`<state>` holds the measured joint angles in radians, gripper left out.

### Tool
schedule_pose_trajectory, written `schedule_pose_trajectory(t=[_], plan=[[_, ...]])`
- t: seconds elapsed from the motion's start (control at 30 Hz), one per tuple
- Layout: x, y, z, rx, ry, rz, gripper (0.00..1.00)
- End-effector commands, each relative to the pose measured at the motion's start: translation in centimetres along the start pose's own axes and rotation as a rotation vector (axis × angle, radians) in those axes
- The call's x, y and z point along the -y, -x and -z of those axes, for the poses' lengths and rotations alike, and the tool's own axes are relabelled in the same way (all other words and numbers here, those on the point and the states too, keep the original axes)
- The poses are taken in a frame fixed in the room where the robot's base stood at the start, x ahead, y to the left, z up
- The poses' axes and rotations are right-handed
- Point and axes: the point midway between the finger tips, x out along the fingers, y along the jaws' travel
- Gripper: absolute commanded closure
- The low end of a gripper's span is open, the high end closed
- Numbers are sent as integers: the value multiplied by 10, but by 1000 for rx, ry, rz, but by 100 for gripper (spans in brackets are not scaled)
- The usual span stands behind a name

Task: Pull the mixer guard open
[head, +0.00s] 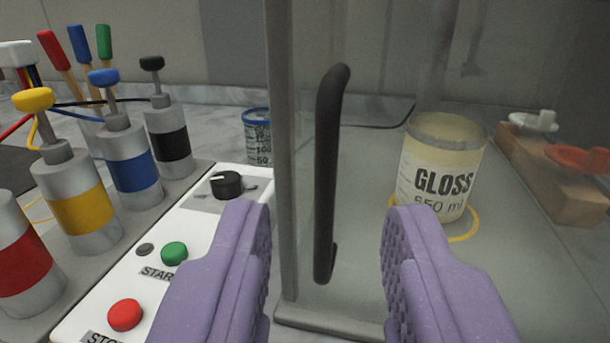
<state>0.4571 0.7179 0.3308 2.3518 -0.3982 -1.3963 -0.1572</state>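The mixer guard (355,215) is a clear panel with a grey upright frame edge on its left. Its black vertical bar handle (327,175) stands in front of the panel near that edge. My gripper (325,245) shows as two purple textured fingers at the bottom of the head view. It is open, with one finger left and one right of the handle's line. Nothing shows as held, and I cannot tell how far the handle is from the fingertips.
Behind the panel stands a GLOSS beaker (443,165) on a yellow ring. Farther right is a wooden block (555,180) with white and orange caps. A white control box (205,210) with buttons and knob is on the left, beside several colour-banded cylinders (80,210). A blue-rimmed cup (257,140) stands behind.

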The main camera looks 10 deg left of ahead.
Motion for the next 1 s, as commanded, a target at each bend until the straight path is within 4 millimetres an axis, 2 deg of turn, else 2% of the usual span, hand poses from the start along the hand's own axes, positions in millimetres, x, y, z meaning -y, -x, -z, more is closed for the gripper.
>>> schedule_pose_trajectory(t=[0.1,0.23,0.57,0.73,1.0], plan=[[0,-21,0,-3,0,0,64],[0,-37,-1,0,1,0,64],[0,-43,0,1,1,-1,64],[0,-43,0,1,1,-1,100],[0,-43,0,1,1,-1,100]])
